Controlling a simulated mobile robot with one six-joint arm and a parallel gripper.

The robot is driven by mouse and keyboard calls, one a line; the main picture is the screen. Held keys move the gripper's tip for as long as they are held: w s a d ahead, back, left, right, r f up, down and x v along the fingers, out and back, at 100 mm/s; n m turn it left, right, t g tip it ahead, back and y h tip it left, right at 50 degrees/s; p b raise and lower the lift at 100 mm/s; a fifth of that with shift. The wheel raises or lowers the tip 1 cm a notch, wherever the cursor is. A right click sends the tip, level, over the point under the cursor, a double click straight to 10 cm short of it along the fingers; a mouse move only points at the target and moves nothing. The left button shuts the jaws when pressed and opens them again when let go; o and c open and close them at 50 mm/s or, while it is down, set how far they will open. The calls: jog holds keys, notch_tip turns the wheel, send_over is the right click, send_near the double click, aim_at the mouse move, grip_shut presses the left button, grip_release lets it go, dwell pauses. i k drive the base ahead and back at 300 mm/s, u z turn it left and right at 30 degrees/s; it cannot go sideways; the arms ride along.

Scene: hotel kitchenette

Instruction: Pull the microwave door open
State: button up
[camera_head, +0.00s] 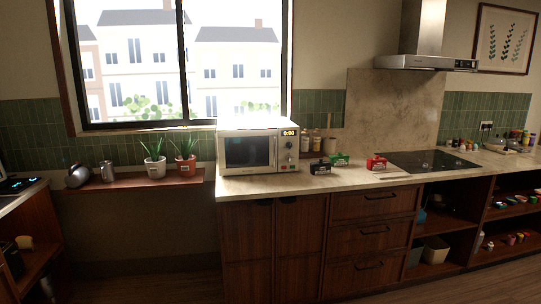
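The microwave (258,150) is white with a dark door window and stands on the left end of the marble counter, in front of the window. Its door (247,152) looks shut. A vertical handle (273,151) runs along the right edge of the door. The control panel (289,150) is to the right of the handle, with a lit display at its top and a knob below. My gripper and arm do not show in this view.
Several small boxes, black (320,168), green (340,160) and red (377,163), lie on the counter (300,185) right of the microwave. Two potted plants (155,168) stand on a lower wooden shelf (105,186) to its left. The floor (140,285) ahead looks clear.

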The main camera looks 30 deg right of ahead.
aim_at(272, 133)
jog(key=z, duration=0.05)
jog(key=i, duration=1)
jog(key=u, duration=0.05)
